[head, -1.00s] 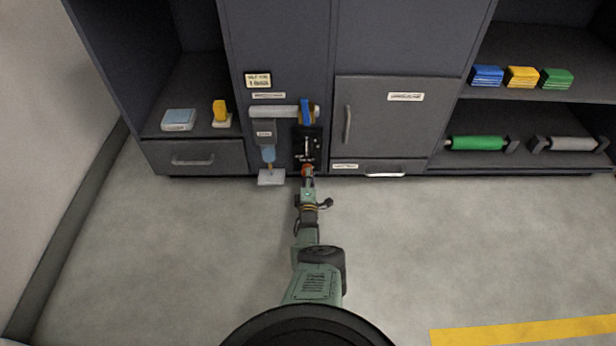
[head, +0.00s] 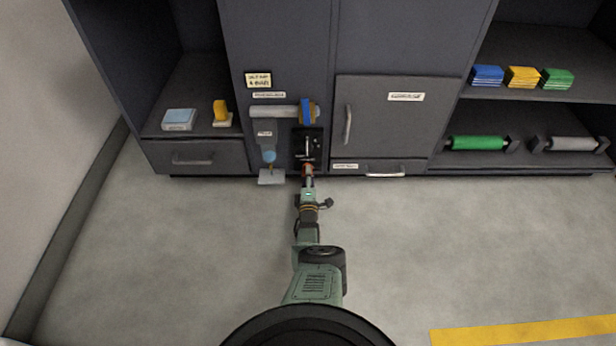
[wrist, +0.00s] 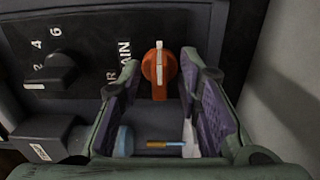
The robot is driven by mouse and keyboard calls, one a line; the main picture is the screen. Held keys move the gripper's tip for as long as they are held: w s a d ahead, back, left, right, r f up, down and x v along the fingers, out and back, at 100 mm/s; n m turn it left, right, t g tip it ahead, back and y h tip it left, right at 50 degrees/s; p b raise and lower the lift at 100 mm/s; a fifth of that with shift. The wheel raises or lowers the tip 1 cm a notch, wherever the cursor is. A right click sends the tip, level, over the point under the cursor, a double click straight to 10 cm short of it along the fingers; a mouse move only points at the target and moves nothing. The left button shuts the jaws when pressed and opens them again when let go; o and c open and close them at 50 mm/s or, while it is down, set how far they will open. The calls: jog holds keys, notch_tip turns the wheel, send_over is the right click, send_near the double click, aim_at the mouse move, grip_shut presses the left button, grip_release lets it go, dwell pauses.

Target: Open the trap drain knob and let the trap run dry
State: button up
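The orange drain knob (wrist: 160,72) is in the wrist view, on a black panel beside a partly hidden label ending in "AIN". Its white pointer stands upright in that view. My gripper (wrist: 162,66) is open, with one finger on each side of the knob and narrow gaps showing. Whether a fingertip touches it I cannot tell. In the head view, my gripper (head: 308,178) reaches the panel's lower edge and mostly covers the knob. The trap with a pale blue bowl (head: 269,156) hangs to the left, above a light tray (head: 271,177). Its liquid level is unclear.
A black dial (wrist: 62,70) marked 2, 4, 6 sits left of the knob in the wrist view. A grey cylinder with a blue band (head: 307,111) is above the panel. A drawer handle (head: 385,174) is to the right. The floor around my arm is clear.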

jog(key=s+r+n+p, duration=0.1)
jog(key=s+n+p, duration=0.8)
jog(key=n, duration=1)
jog(key=w+d+r+n+g+y+b, duration=0.1)
jog(key=w+d+r+n+y, duration=0.2)
jog(key=r+n, duration=0.55)
jog(key=w+d+r+n+g+y+b, duration=0.1)
jog(key=w+d+r+n+y, duration=0.25)
jog(key=r+n, duration=0.5)
jog(key=w+a+r+n, duration=0.1)
jog(key=r+n, duration=0.2)
jog(key=r, duration=0.3)
jog(key=w+a+r+n+p, duration=0.1)
jog(key=w+a+r+n, duration=0.1)
jog(key=r, duration=0.5)
jog(key=w+a+r+n+p, duration=0.1)
jog(key=r+n, duration=0.3)
jog(key=r, duration=0.3)
jog(key=shift+w+a+g, duration=0.35)
jog(key=shift+g, duration=0.05)
